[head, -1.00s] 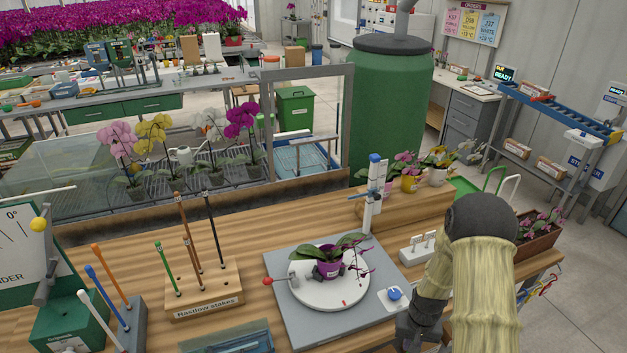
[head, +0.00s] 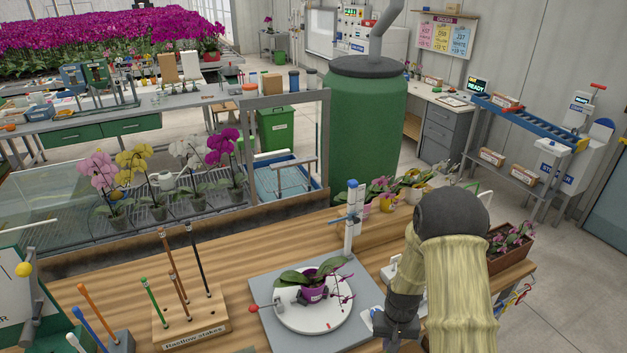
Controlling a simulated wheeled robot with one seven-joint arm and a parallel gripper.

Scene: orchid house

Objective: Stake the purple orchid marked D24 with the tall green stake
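A purple pot (head: 314,293) with green leaves and a drooping purple flower spike stands on a round white turntable (head: 290,322); its label is too small to read. Another purple orchid (head: 223,147) stands upright in the tray behind. A green stake (head: 153,299) stands in the wooden rack marked Hastlow stakes (head: 170,335), left of the turntable. It is shorter than the brown and black stakes beside it. My gripper (head: 397,335) hangs right of the turntable, near the grey base plate's right edge. Its fingers are too dark and small to read as open or shut.
A white post with blue clamps (head: 352,222) rises behind the turntable. A red-knobbed rod (head: 258,307) reaches to the turntable's left side. Blue, orange and white rods (head: 95,330) stand at the front left. Bare wood (head: 235,262) lies between the rack and the base plate.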

